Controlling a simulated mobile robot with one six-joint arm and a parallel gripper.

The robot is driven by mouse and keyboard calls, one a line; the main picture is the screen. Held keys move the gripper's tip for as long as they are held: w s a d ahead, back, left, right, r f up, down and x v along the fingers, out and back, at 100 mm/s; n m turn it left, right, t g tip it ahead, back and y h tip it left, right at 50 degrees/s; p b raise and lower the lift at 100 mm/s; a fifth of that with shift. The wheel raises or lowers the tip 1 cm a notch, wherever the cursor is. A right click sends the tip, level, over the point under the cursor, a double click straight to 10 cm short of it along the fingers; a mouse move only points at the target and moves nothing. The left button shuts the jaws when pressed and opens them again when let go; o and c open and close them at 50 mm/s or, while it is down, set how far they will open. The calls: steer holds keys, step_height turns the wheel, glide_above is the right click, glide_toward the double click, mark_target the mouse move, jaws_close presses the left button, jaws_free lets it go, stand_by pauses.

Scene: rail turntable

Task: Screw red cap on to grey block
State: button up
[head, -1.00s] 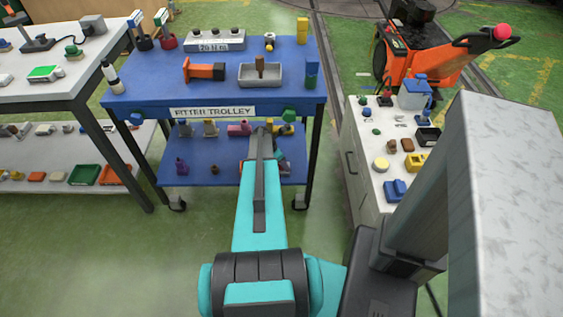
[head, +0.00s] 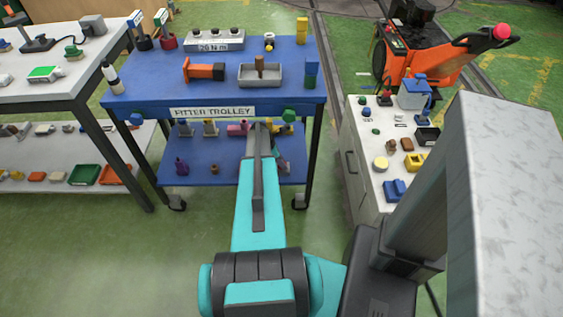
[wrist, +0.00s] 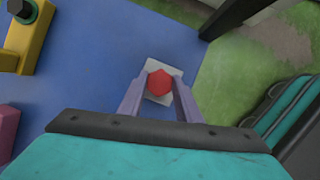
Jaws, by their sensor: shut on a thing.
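The red cap (wrist: 159,81) is between the fingertips of my gripper (wrist: 158,90) in the wrist view. My gripper is shut on it. The grey block (wrist: 150,68) lies directly below the cap in that view, on the blue lower shelf (wrist: 95,70). The cap covers the middle of the block, and I cannot tell how far it is seated. In the head view my arm reaches to the trolley's lower shelf and hides the cap, the block and the fingertips.
A yellow part with a dark green knob (wrist: 22,32) stands at the wrist view's upper left, and a pink part (wrist: 8,130) at the left edge. The fitter trolley's upper shelf (head: 150,95) is above my gripper's work area. A trolley leg (wrist: 225,15) stands at the shelf edge.

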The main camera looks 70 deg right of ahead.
steer(key=shift+s+m+g+y, duration=0.1)
steer(key=shift+m+g+y, duration=0.35)
steer(key=shift+m, duration=1.05)
steer(key=shift+p, duration=0.3)
steer(key=m+y, duration=0.1)
steer(key=m, duration=0.2)
steer(key=shift+d+m+y+p, duration=0.2)
steer(key=shift+m+y+p, duration=0.15)
steer(key=shift+m, duration=0.05)
steer(key=shift+m+y, duration=0.4)
steer(key=shift+m, duration=0.7)
steer(key=shift+s+m+y+p, duration=0.1)
steer(key=shift+m+y+p, duration=0.2)
steer(key=shift+m, duration=0.6)
steer(key=shift+m+t+y, duration=0.25)
steer(key=shift+m+y, duration=0.25)
steer(key=shift+m, duration=0.8)
